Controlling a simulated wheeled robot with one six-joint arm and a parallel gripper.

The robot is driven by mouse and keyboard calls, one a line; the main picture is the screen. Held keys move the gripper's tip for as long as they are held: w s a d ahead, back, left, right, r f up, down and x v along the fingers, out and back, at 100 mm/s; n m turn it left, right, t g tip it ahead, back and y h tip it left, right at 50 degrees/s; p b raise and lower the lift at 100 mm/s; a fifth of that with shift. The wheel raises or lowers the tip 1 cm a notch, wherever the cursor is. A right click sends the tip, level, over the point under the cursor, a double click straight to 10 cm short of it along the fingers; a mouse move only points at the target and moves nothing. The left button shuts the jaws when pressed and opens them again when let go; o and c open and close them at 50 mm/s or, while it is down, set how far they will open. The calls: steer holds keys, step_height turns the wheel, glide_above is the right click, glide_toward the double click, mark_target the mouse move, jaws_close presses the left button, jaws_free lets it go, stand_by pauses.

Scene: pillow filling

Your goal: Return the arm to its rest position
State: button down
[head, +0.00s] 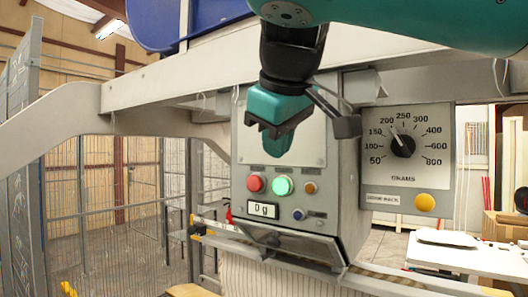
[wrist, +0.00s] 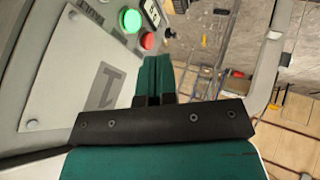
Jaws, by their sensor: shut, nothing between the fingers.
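My gripper (head: 278,145) is teal and black and hangs from my arm in front of the grey control box in the head view. Its fingers are together and empty. In the wrist view the teal fingers (wrist: 153,76) also lie side by side with nothing held. The control box (head: 315,222) carries a red button (head: 255,184), a lit green button (head: 281,186) and a small display (head: 263,210) below my gripper. The gripper hides part of the box's upper plate. Whether the fingers touch the box is unclear, but a gap seems to show.
A dial panel (head: 376,170) with a yellow button (head: 425,202) is right of the box. A grey beam (head: 180,80) crosses behind my arm, with a blue drum (head: 165,20) above it. A white table (head: 470,258) stands at right. Wire fencing (head: 105,190) stands at left.

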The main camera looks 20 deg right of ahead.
step_height(320, 180, down, 24)
steer(key=n+g+y+b, duration=0.1)
steer(key=n+g+b, duration=0.1)
steer(key=b, duration=0.8)
steer(key=s+a+f+g+y+b, duration=0.1)
steer(key=s+f+b, duration=0.3)
steer(key=s+f, duration=0.4)
steer(key=s+a+f+m+g+y+b, duration=0.1)
steer(key=s+a+f+g+y+b, duration=0.1)
steer(key=s+f, duration=0.7)
step_height(320, 180, down, 5)
steer(key=g+y+b, duration=0.1)
steer(key=g, duration=0.1)
steer(key=shift+f+g+y+b, duration=0.15)
steer(key=shift+g+y+b, duration=0.15)
steer(key=shift+y+b, duration=0.1)
